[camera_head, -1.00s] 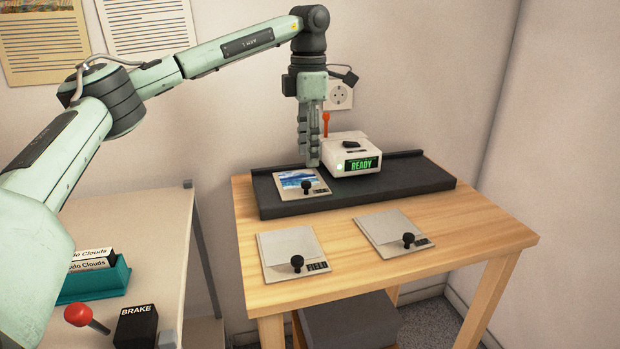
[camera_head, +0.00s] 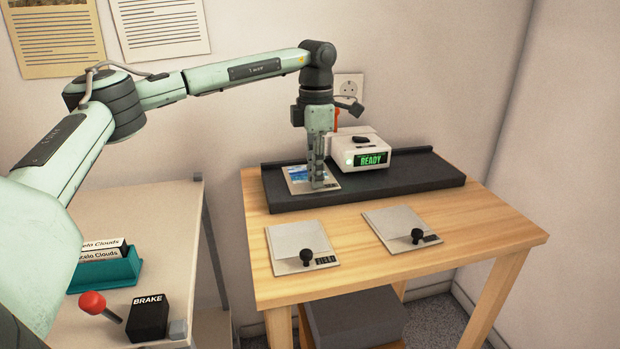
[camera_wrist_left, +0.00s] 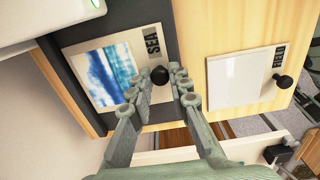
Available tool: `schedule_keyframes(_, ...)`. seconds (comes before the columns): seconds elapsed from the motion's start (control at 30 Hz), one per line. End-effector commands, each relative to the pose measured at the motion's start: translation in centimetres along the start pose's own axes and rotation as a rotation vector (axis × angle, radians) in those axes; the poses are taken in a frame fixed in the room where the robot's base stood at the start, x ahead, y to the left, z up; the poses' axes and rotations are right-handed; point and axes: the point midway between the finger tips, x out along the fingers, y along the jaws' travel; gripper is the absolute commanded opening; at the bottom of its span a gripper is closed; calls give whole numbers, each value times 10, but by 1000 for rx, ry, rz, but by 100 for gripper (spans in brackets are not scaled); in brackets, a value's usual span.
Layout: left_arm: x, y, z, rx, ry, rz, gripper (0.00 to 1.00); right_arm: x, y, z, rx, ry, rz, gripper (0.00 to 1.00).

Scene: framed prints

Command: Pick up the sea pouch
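The sea pouch (camera_head: 297,176) is a flat pale sleeve with a blue-and-white seascape print. It lies on the dark raised strip at the back of the table. In the left wrist view the sea pouch (camera_wrist_left: 92,92) shows its SEA label and a round black knob (camera_wrist_left: 160,75). My left gripper (camera_head: 318,184) points down over the pouch's right part and hides the knob in the head view. In the left wrist view my left gripper (camera_wrist_left: 162,92) is open, with the knob showing between its fingertips. I cannot tell whether they touch it. My right gripper is not in view.
A white device (camera_head: 362,158) reading READY stands close to the right of the gripper. A FIELD pouch (camera_head: 297,240) and another knobbed pouch (camera_head: 392,224) lie on the wooden table (camera_head: 470,235) in front. A side table at left holds a teal holder (camera_head: 108,271) and a BRAKE box (camera_head: 148,316).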

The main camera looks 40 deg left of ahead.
Motion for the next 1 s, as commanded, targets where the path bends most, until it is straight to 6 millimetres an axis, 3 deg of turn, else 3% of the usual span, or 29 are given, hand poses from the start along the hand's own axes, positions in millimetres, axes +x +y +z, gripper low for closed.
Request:
schedule_keyframes(0.1,0,0,0,0,0,0,0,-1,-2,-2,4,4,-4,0)
schedule_keyframes(0.53,-5,0,1,0,-2,1,0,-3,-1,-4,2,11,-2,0)
schedule_keyframes(0.8,-41,0,2,0,-4,2,0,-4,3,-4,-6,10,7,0)
schedule_keyframes(1.0,-67,-11,-43,-2,-4,2,0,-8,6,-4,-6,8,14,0)
